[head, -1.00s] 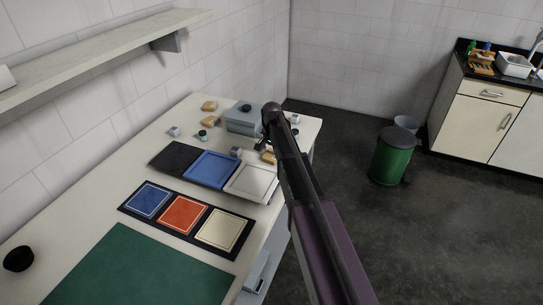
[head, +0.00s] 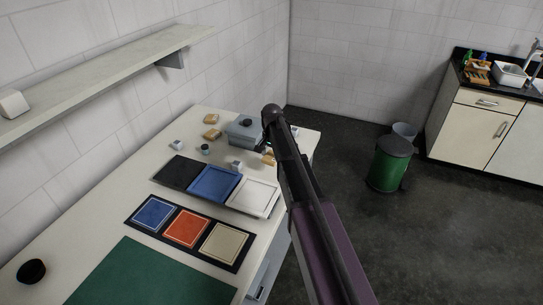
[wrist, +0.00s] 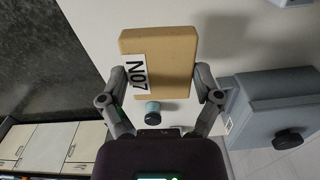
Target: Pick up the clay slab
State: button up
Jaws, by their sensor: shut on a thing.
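The clay slab (wrist: 160,62) is a tan block with a white label reading "N07", seen in the wrist view. My gripper (wrist: 160,84) is shut on it, with one finger at each side edge. The pale table surface shows behind the slab. Two other tan blocks (head: 212,118) lie at the back of the table.
A grey box with a black knob (wrist: 265,108) stands right of my gripper in the wrist view. A small teal-topped jar (wrist: 152,107) is near the slab. Black, blue and white trays (head: 247,207) and a panel of coloured squares (head: 128,219) cover the table's middle. A green bin (head: 388,170) stands on the floor.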

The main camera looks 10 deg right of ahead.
aim_at(272, 156)
jog(key=shift+r+p, duration=1.3)
jog(key=shift+r, duration=0.35)
